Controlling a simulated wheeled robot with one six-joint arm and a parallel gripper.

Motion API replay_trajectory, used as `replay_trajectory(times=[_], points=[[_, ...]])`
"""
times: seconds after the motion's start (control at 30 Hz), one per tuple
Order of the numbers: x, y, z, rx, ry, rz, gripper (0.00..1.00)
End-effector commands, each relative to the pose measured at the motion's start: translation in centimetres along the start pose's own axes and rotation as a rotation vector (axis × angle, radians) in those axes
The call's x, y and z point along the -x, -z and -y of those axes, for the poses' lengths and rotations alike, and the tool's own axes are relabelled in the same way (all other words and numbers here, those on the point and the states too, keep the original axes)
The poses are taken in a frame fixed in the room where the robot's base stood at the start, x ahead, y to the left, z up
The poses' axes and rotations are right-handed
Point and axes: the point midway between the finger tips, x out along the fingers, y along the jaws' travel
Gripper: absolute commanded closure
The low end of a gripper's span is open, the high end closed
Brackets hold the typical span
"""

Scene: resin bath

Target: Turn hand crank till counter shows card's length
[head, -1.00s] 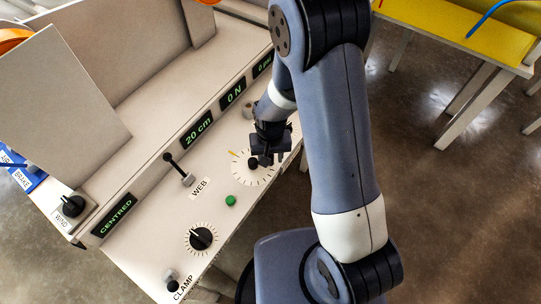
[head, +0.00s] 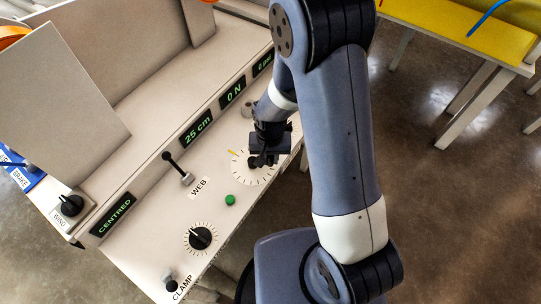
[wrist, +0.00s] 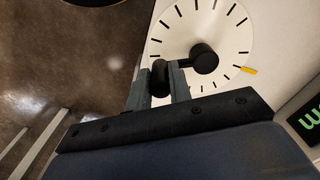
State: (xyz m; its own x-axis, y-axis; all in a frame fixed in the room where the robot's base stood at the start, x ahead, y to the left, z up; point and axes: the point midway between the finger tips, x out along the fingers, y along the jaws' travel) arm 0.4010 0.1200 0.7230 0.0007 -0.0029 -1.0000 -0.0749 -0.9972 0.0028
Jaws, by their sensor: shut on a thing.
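The hand crank is black and sits on a white dial with black tick marks (head: 240,174) and one yellow mark. In the wrist view its hub (wrist: 204,58) is at the dial's middle, and its knob (wrist: 160,76) is at the left. My gripper (wrist: 161,84) is shut on the crank knob, with one finger on each side of it. In the head view my gripper (head: 264,158) is over the dial and hides part of the crank. The counter (head: 197,127) reads 25 cm in green. I cannot make out a card with a length.
A lever (head: 178,168) by the WEB label, a green button (head: 230,200), a second dial knob (head: 200,238) and a CLAMP knob (head: 171,282) are on the panel. Displays read CENTRED (head: 115,216) and 0 N (head: 232,95). A yellow-topped table (head: 470,35) stands at the back right.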

Motion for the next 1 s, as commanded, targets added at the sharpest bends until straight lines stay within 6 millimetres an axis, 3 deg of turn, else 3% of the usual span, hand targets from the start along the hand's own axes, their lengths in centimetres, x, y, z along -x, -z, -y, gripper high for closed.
replay_trajectory(times=[0.3, 0.33, 0.6, 0.87, 1.0], points=[[0.0, -0.1, 0.0, -0.011, -0.001, 0.001, 1.0], [0.0, -0.1, 0.0, -0.012, -0.001, 0.001, 0.79], [0.0, -0.1, 0.0, -0.011, -0.001, 0.001, 0.58], [0.2, -0.1, 0.0, -0.011, -0.001, 0.0, 0.58], [1.4, 0.0, 0.0, -0.011, 0.001, -0.002, 0.58]])
